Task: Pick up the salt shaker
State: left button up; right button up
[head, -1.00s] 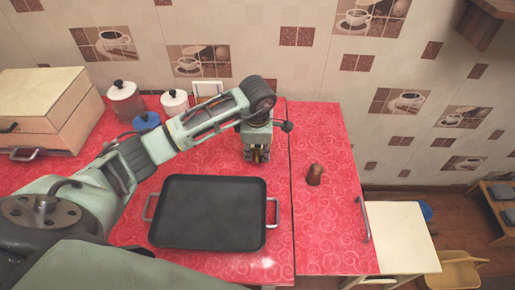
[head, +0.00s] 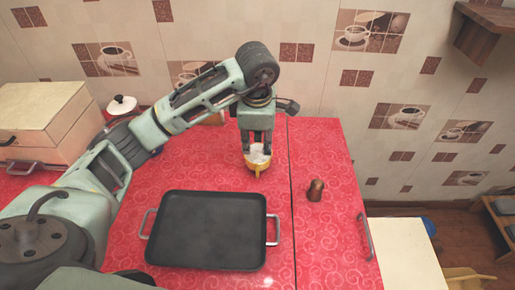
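A small brown shaker-like object (head: 315,190) stands upright on the red counter, right of the dark tray and just right of the counter seam. I cannot tell for sure whether it is the salt shaker. My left gripper (head: 257,148) points down left of it, with a clear gap between them. Its fingers are apart, at the top of a small yellow-and-white vessel (head: 258,168). I cannot tell whether they touch it, and its upper part is partly hidden. My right gripper is not in view.
A black tray with side handles (head: 206,230) lies in front of my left gripper. A wooden box (head: 45,125) and a white lidded jar (head: 122,105) stand at the left. The red counter (head: 335,235) around the brown object is clear.

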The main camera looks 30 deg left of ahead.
aim_at(314, 194)
jog(key=k, duration=1.5)
